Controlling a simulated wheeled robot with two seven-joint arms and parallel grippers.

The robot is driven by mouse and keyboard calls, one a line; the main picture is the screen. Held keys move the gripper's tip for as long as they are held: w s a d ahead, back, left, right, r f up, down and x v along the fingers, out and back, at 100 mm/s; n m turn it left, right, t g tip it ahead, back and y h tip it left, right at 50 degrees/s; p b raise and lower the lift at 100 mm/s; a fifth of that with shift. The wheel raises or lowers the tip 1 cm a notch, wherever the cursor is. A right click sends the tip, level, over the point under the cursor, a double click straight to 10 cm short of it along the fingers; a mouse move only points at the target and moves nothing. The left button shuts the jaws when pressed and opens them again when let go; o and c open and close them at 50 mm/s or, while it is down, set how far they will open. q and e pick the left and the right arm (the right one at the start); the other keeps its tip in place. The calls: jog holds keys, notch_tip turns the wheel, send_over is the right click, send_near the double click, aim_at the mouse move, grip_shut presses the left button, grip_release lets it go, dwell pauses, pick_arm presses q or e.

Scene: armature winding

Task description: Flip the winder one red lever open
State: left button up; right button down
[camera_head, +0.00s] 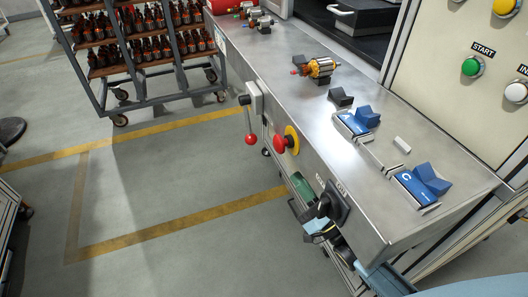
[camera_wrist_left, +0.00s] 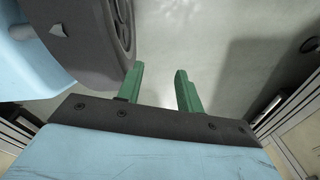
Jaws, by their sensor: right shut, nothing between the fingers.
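The red lever (camera_head: 251,138) has a red ball on a thin rod. It hangs down from a light grey switch box (camera_head: 254,98) on the front of the metal bench. My right gripper (camera_head: 300,187) shows as green fingers low beside the bench front, partly hidden behind the bench edge and a black rotary switch. It is shut and empty, below and to the right of the red ball, and apart from it. My left gripper (camera_wrist_left: 159,70) shows only in the left wrist view. Its green fingers are apart with nothing between them, over the bare floor.
A red stop button with a yellow collar (camera_head: 289,138) and the black rotary switch (camera_head: 334,204) stick out from the bench front. The metal bench (camera_head: 285,62) carries an armature (camera_head: 318,68) and blue blocks. A wheeled rack (camera_head: 100,80) stands upper left. The floor between is clear.

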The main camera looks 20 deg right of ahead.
aim_at(251, 132)
jog(key=shift+w, duration=0.1)
